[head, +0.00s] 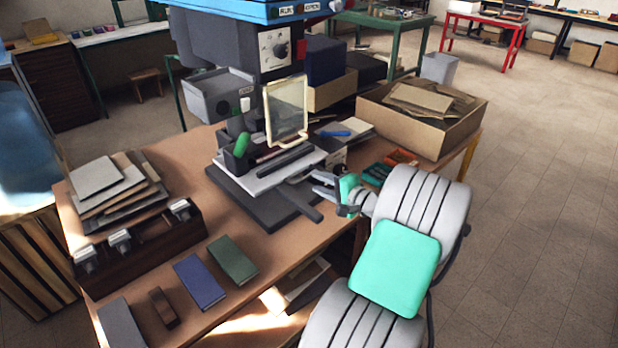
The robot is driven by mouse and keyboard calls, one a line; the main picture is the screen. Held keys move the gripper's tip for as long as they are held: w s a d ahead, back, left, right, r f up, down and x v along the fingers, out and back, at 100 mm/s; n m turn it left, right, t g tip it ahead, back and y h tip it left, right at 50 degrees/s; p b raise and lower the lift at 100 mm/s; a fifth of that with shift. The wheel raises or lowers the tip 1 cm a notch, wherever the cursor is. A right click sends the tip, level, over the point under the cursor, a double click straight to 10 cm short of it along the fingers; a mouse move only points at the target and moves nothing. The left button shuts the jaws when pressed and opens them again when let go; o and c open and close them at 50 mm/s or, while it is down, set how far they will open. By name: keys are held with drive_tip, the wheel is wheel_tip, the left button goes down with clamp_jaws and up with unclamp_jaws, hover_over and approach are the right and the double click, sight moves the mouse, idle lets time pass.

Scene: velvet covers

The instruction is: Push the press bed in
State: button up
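The press (262,50) stands on the wooden table, with a blue top, a dial and a framed, pale upright panel. Its light grey press bed (228,168) sits low on a dark base plate (262,212) and carries a dark bar and a box with a green-handled item. A dark tab (305,213) sticks out from the base towards the table's front right. My gripper (318,183) is at the right end of the bed, close to it; I cannot tell whether it touches. Its two small fingers look apart, with nothing seen between them.
A dark rack (138,245) with pale-topped items and a stack of boards (115,188) fill the table's left. Blue (199,281) and green (232,260) blocks lie in front. A cardboard box (420,118) stands at back right, near my arm.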

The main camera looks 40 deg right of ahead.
sight(309, 177)
drive_tip(key=x, duration=0.3)
drive_tip(key=shift+w, duration=0.2)
drive_tip(key=shift+f, duration=0.1)
clamp_jaws()
idle(1.2)
